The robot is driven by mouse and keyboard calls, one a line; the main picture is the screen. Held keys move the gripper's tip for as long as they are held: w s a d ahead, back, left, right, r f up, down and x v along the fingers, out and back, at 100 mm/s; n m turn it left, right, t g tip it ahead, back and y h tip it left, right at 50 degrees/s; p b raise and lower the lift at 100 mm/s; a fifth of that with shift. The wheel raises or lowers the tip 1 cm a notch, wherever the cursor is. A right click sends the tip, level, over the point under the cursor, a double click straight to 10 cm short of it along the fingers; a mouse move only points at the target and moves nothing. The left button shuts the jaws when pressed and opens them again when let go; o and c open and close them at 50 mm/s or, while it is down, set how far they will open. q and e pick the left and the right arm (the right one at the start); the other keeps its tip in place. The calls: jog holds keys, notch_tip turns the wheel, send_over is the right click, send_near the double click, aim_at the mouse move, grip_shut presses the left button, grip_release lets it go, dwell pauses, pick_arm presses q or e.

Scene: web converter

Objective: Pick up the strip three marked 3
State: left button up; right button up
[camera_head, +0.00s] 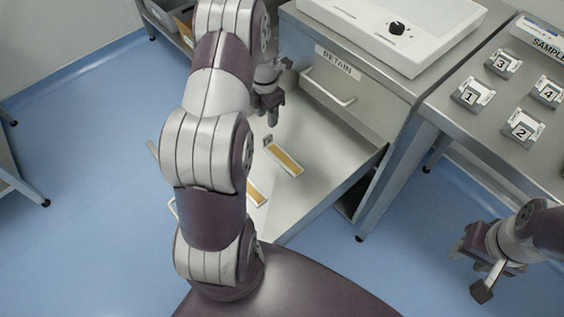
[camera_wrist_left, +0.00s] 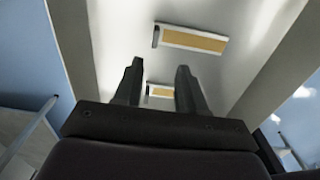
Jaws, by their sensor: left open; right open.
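A small metal holder marked 3 (camera_head: 503,62) sits on the steel table at the right, behind the holder marked 1 (camera_head: 471,95). Whether it carries a separate strip is too small to tell. My left gripper (camera_head: 268,112) is over the open drawer, away from that holder. Its two fingers, apart and empty, show in the left wrist view (camera_wrist_left: 160,70). My right gripper (camera_head: 480,272) is open and low at the right, in front of the table and apart from the holders.
Two yellow-filled strips lie in the open drawer, one farther back (camera_head: 285,159) and one partly hidden by my left arm (camera_head: 257,193). Holders marked 2 (camera_head: 521,129) and 4 (camera_head: 548,92) share the table.

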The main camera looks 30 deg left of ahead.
aim_at(267, 136)
pick_arm(q)
notch_tip(267, 136, down, 6)
jog(key=shift+f+b, duration=0.25)
jog(key=shift+b, duration=0.1)
jog(key=f, duration=0.3)
jog(key=f+b, duration=0.1)
jog(key=f, duration=0.1)
jog(key=shift+w+a, duration=0.3)
jog(key=shift+a, duration=0.05)
grip_shut()
